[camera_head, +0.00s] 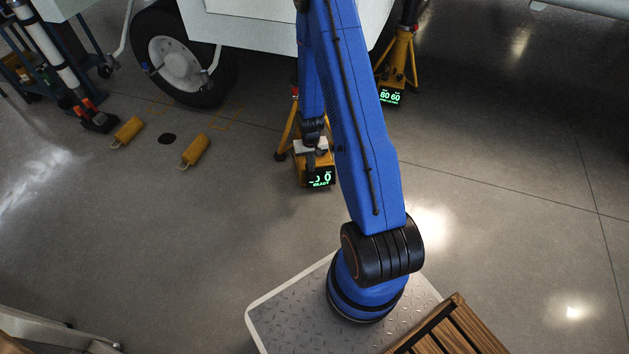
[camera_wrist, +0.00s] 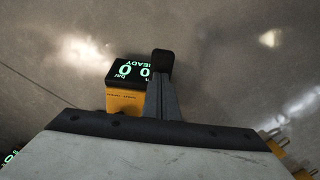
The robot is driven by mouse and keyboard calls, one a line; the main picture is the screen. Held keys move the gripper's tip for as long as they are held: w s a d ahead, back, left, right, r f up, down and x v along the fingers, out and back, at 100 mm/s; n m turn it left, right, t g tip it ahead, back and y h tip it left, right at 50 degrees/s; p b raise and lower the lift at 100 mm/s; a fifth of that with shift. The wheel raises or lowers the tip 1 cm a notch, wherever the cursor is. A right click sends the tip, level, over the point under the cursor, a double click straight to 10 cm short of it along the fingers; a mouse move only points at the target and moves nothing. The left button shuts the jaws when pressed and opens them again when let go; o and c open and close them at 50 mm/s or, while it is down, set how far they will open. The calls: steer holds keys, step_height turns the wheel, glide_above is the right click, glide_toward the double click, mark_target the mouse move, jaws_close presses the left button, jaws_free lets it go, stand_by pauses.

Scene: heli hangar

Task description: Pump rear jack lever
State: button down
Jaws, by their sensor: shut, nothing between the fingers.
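A yellow jack (camera_head: 284,146) stands on the floor beside the aircraft, partly hidden behind my arm. Its display (camera_head: 321,177) glows green with zeros and READY. In the wrist view the display (camera_wrist: 128,73) appears upside down above a yellow housing (camera_wrist: 124,102). My gripper (camera_head: 312,172) points down in front of the jack, over the display unit. In the wrist view its dark fingers (camera_wrist: 161,66) are together with nothing between them, overlapping the right part of the display. I cannot make out the jack's lever, nor tell whether the fingers touch anything.
A second yellow jack (camera_head: 399,62) stands farther back, its display reading 80 60. The aircraft wheel (camera_head: 178,60) is at upper left, with two yellow chocks (camera_head: 195,150) on the floor near it. A wooden slatted surface (camera_head: 455,330) is at lower right. Floor on the right is clear.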

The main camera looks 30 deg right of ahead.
steer(key=shift+f, duration=0.9)
steer(key=shift+r, duration=3.8)
steer(key=shift+r, duration=0.1)
steer(key=shift+r, duration=2.4)
